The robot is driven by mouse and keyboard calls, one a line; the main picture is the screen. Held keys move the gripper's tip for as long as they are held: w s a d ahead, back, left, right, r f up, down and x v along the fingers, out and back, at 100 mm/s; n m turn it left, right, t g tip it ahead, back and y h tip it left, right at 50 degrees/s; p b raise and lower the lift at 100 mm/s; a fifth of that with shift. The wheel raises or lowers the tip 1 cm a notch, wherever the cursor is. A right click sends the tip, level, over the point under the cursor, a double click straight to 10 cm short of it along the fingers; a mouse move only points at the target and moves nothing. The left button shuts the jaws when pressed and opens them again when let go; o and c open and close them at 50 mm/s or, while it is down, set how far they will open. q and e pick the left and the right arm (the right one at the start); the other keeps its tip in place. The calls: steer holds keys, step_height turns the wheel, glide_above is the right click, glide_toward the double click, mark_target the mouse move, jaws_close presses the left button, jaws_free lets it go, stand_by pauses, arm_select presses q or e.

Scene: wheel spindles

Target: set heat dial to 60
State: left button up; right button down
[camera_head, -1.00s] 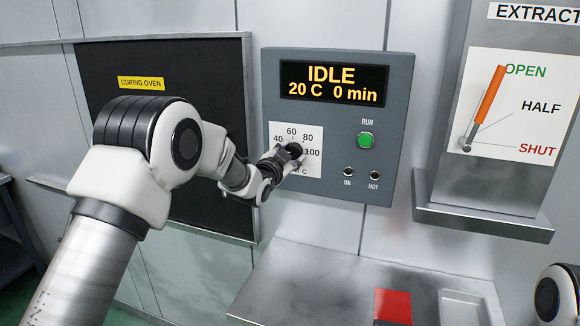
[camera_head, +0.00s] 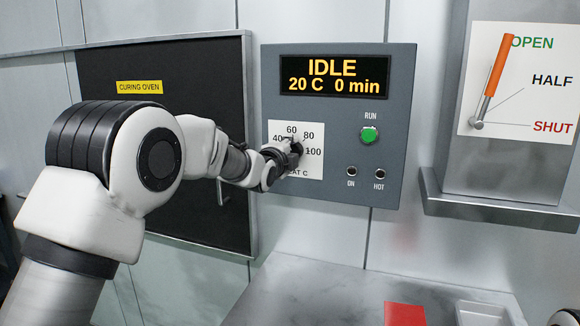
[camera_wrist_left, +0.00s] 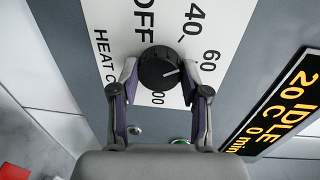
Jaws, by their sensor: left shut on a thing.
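The heat dial is a round black knob (camera_wrist_left: 158,68) on a white scale plate (camera_head: 309,168) marked OFF, 40, 60, 80 and 100. My left gripper (camera_head: 296,150) is shut on the knob, with one finger on each side of it in the left wrist view (camera_wrist_left: 160,85). The knob's white mark points about toward the 60 in that view. A finger covers the 80 there, and the gripper hides most of the knob in the head view. My right gripper is out of view.
The grey panel (camera_head: 398,80) has a display (camera_head: 334,78) reading IDLE, 20 C, 0 min, a green RUN button (camera_head: 369,134) and ON and HOT lamps. The curing oven door (camera_head: 165,60) is left. The extract lever (camera_head: 497,66) points to OPEN. A metal worktop (camera_head: 330,285) lies below.

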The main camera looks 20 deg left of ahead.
arm_select(q)
steer(key=shift+d+r+m+b, duration=0.1)
steer(key=shift+m+b, duration=1.4)
steer(key=shift+m, duration=0.2)
steer(key=shift+y, duration=0.3)
steer(key=o, duration=1.1)
steer(key=shift+o, duration=0.2)
steer(key=shift+d, duration=0.2)
steer(key=s, duration=1.2)
steer(key=shift+a+r, duration=0.15)
steer(key=shift+r, duration=0.2)
